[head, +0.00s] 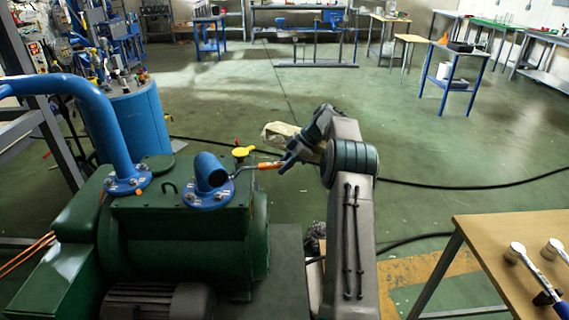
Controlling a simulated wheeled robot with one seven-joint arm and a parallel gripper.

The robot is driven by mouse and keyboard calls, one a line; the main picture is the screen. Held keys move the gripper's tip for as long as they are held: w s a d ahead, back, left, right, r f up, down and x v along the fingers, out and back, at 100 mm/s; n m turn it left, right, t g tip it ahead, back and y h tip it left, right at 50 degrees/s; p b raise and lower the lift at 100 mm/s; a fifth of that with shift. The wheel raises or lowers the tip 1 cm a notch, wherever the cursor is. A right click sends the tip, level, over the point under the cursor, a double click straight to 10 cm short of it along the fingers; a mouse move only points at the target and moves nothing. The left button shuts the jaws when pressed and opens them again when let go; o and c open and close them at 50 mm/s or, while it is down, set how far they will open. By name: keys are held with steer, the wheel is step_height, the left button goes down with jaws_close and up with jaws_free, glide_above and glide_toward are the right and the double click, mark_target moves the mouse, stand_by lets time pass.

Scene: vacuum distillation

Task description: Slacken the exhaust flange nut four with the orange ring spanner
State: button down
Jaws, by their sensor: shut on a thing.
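The orange ring spanner (269,166) runs sideways from my gripper (287,162) toward the blue exhaust flange (219,195) on top of the green pump. My gripper is shut on the spanner's right end. The spanner's left end is at the right edge of the flange, near a nut there. It is too small to tell whether the ring is around the nut or just above it. A short blue pipe stub (208,172) rises from this flange and hides part of it. Several small nuts sit around the flange; I cannot read which is number four.
The green pump (175,240) fills the lower left. A yellow cap (242,152) stands close behind the spanner. A tall blue pipe (105,125) with its own flange is to the left. A wooden table (500,285) with tools is at the right. Cables cross the open floor.

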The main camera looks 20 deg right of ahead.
steer(key=shift+w+d+r+n+g+p, duration=0.1)
steer(key=shift+w+n+g+p, duration=0.3)
steer(key=shift+p, duration=1.05)
steer(key=shift+w+d+n+p, duration=0.1)
steer(key=shift+w+p, duration=0.55)
steer(key=shift+p, duration=0.8)
steer(key=shift+s+f+b, duration=0.15)
steer(key=shift+f+b, duration=0.05)
steer(key=shift+b, duration=0.35)
steer(key=shift+s+r+b, duration=0.1)
steer(key=shift+s+b, duration=0.1)
steer(key=shift+b, duration=0.3)
steer(key=shift+r, duration=0.1)
step_height(320, 180, up, 8)
steer(key=p, duration=0.5)
steer(key=shift+r, duration=0.15)
steer(key=shift+s, duration=0.1)
